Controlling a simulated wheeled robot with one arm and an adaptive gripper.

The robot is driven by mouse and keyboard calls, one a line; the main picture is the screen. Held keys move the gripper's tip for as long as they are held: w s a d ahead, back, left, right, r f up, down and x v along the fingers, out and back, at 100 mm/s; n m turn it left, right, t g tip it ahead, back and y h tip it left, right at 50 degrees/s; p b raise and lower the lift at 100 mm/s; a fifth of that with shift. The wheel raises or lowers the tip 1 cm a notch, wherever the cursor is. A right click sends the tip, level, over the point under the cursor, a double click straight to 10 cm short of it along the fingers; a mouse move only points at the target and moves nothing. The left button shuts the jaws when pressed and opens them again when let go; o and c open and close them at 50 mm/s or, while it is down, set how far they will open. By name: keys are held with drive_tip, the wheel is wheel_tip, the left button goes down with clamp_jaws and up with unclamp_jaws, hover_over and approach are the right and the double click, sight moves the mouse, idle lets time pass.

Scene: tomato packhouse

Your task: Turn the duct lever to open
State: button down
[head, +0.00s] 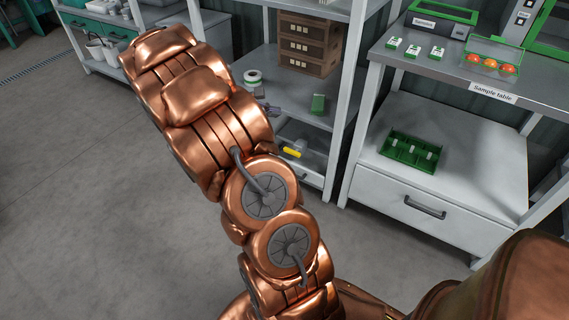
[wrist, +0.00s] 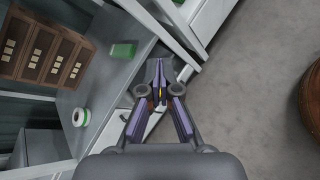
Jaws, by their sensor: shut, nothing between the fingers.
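I cannot make out a duct or its lever in either view. My gripper (wrist: 159,72) is shut and empty in the wrist view, its fingers together in front of the shelf unit's edge. In the head view my copper arm hides most of the gripper; only a small grey-purple part shows beside the shelf. A yellow item (head: 292,152) lies in the open drawer under that shelf. A bit of yellow also shows behind the fingers in the wrist view; I cannot tell if it is the same item.
The shelf (head: 285,89) holds a wooden drawer box (head: 307,45), a tape roll (head: 252,76) and a green box (head: 318,103). The sample table (head: 440,72) stands at the right, with a green tray (head: 409,152) on its lower level. Grey floor (head: 90,190) is clear at the left.

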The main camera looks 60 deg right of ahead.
drive_tip(key=w+d+f+n+h+b, duration=0.2)
drive_tip(key=w+d+f+n+b, duration=0.25)
drive_tip(key=d+f, duration=0.55)
drive_tip(key=n+t+h+b, duration=0.1)
drive_tip(key=n+t+b, duration=0.5)
drive_tip(key=n+b, duration=0.45)
approach(294, 150)
drive_tip(key=w+a+f+m+b, duration=0.2)
drive_tip(key=w+a+f, duration=0.1)
drive_tip(key=f, duration=0.4)
drive_tip(key=shift+a, duration=0.3)
drive_tip(key=b+x, duration=0.3)
drive_tip(key=x, duration=0.7)
drive_tip(key=shift+r+b, duration=0.2)
drive_tip(key=shift+b, duration=0.1)
drive_tip(key=shift+r+b, duration=0.7)
drive_tip(key=shift+r, duration=1.2)
